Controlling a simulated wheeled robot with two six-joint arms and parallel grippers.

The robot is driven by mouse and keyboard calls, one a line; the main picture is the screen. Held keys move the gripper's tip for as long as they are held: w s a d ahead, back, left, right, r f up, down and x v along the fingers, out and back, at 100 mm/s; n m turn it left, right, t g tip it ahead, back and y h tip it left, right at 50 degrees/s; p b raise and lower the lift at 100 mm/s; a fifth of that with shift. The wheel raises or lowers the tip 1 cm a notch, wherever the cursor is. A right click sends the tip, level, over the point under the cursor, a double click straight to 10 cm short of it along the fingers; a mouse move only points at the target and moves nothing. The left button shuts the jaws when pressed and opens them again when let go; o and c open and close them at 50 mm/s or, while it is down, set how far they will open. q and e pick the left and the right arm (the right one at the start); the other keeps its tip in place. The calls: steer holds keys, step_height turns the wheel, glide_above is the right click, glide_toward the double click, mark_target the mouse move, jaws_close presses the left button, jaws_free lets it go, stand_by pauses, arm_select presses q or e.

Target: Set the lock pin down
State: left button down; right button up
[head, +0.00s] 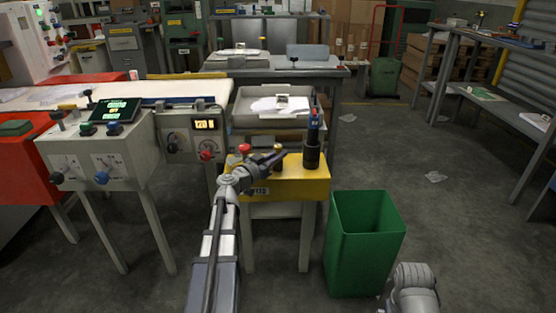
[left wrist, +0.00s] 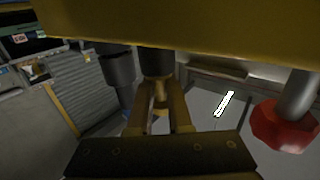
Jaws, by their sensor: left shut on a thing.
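My left gripper (head: 268,160) is above the top of the yellow box (head: 292,182), beside a red knob (head: 245,149). It is shut on the lock pin, whose brass-coloured part (left wrist: 160,93) shows between the fingers in the left wrist view. The pin's tan end (head: 279,147) seems to stick up past the fingers in the head view. In the left wrist view a dark collar (left wrist: 156,62) stands between the pin and the yellow box. I cannot tell how deep the pin sits in it. My right gripper is out of view.
A black holder (head: 312,155) with blue-handled tools stands on the yellow box's right end, close to the left gripper. A green bin (head: 364,245) stands on the floor to the right. A grey control console (head: 110,155) is at left. The floor at right is mostly clear.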

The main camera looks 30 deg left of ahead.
arm_select(q)
steer(key=shift+f, duration=0.15)
steer(key=c, duration=0.8)
jaws_free()
steer(key=shift+c, duration=0.2)
steer(key=shift+r, duration=0.2)
steer(key=shift+s, duration=0.3)
steer(key=s+a, duration=0.2)
steer(key=s, duration=0.9)
steer(key=shift+s, duration=0.15)
steer(key=shift+d, duration=0.1)
